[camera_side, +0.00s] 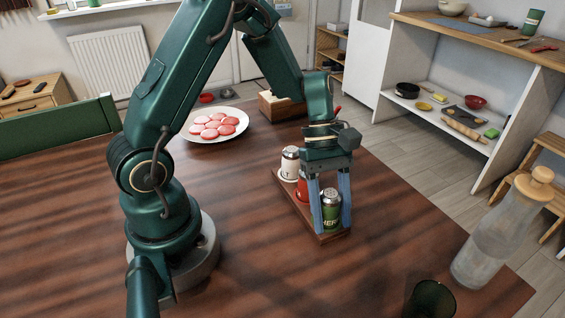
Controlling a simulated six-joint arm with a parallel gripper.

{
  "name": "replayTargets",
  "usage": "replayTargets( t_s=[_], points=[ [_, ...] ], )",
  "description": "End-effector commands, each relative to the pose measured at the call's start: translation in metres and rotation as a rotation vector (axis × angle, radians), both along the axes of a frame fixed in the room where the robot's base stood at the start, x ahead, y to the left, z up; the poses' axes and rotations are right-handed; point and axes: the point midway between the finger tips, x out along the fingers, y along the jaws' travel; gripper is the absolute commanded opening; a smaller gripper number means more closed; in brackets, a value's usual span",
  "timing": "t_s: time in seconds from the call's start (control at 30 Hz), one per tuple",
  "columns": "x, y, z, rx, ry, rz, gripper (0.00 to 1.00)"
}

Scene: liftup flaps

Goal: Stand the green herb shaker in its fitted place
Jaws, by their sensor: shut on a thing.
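The green herb shaker (331,216) has a silver top and stands upright at the near end of a wooden rack (334,237). My gripper (332,222) points down with its two blue-grey fingers on either side of the shaker, shut on it. I cannot tell whether the shaker's base is fully down in its place, since the near finger and the shaker hide it. A red shaker (303,186) stands in the middle of the rack, partly hidden by a finger. A white shaker (290,162) with a silver top stands at the far end.
A white plate (205,138) of red and pink slices lies behind the arm. A stoppered glass bottle (490,240) stands at the table's right edge, and a dark green glass (432,298) at the front. A wooden box (277,109) is at the far edge. The wooden table is clear left of the rack.

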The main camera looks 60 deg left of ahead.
Motion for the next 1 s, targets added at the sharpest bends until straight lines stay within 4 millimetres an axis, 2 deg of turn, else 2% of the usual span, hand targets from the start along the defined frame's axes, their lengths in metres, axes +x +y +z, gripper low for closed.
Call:
replayTargets(
  t_s=[0.4,0.43,0.5,1.0],
  points=[
    [0.0001,-0.0001,-0.005,0.0,0.0,0.0,0.0],
    [0.0001,-0.0002,-0.0055,0.0,0.0,0.0,0.54],
    [0.0001,0.0,-0.0056,0.001,-0.001,-0.001,0.8],
    [-0.0024,0.0003,-0.0045,0.003,0.005,-0.006,0.8]
  ],
)
